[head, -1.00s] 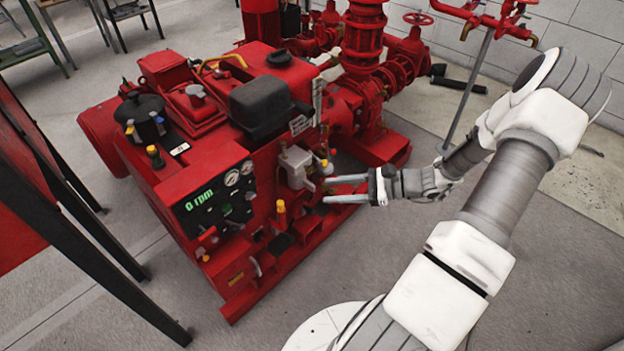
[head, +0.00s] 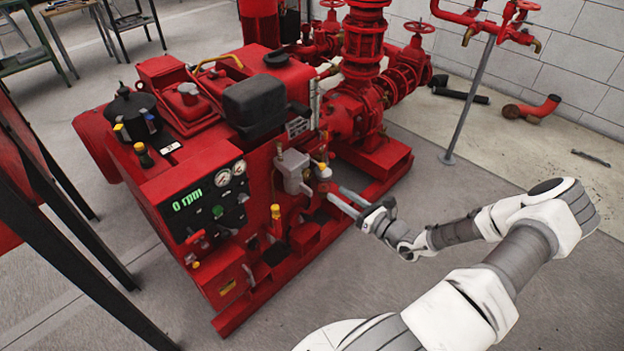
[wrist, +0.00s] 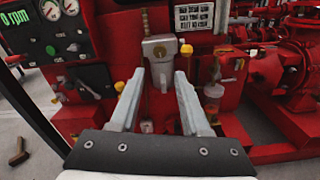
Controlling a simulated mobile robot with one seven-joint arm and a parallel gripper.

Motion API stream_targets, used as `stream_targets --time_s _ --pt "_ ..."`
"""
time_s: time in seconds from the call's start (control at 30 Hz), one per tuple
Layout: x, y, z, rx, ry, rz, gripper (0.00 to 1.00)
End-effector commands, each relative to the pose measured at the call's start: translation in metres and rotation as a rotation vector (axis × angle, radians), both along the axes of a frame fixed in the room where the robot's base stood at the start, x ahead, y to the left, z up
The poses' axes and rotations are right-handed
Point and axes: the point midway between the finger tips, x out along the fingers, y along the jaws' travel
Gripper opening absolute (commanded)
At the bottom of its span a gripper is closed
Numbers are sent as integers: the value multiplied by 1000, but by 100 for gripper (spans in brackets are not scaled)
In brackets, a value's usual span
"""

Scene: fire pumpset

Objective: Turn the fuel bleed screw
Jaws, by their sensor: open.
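A grey metal filter-like housing (head: 293,171) is mounted on the near side of the red engine, right of the gauge panel. I cannot tell for sure which small part is the fuel bleed screw. My gripper (head: 338,200) is open and empty, to the right of the housing and apart from it. In the wrist view my gripper (wrist: 159,76) has its two fingers spread, framing the housing's lower part.
The gauge panel (head: 211,203) reads "0 rpm". Yellow-capped parts (wrist: 126,88) stand near the left finger, and a clear bowl-like part (wrist: 213,92) lies to the right. Red pump pipework (head: 361,115) is behind.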

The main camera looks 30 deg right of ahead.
Motion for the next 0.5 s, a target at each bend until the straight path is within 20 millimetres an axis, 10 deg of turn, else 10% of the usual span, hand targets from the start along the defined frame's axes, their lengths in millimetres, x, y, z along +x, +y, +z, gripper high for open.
stream_targets --time_s 0.5 --pt "95 35 -2 -3 -2 3 47"
